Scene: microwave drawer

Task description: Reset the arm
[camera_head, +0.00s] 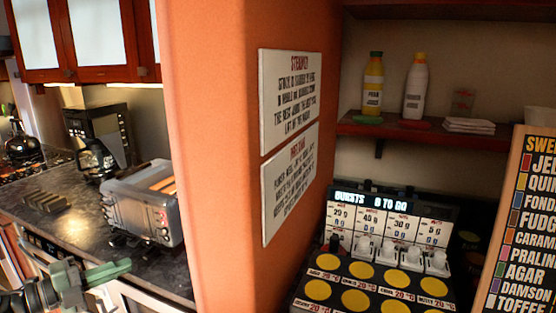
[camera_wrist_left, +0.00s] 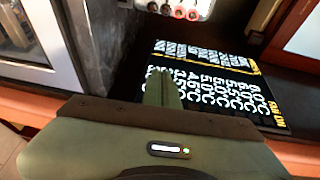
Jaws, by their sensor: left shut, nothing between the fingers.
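My left arm comes in from the lower left of the head view. Its green left gripper (camera_head: 112,271) points right, in front of the dark counter (camera_head: 70,228), and its fingers are together with nothing between them. In the left wrist view the closed fingers of the gripper (camera_wrist_left: 163,86) show in front of a black panel (camera_wrist_left: 225,85) with rows of white lettering. I cannot tell whether the fingertips touch anything. My right gripper is not in view.
A metal toaster (camera_head: 150,212) and a coffee maker (camera_head: 100,140) stand on the counter behind the gripper. An orange wall (camera_head: 225,150) with two signs rises to the right. Beyond it are a shelf with bottles (camera_head: 374,85) and a panel of yellow buttons (camera_head: 365,270).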

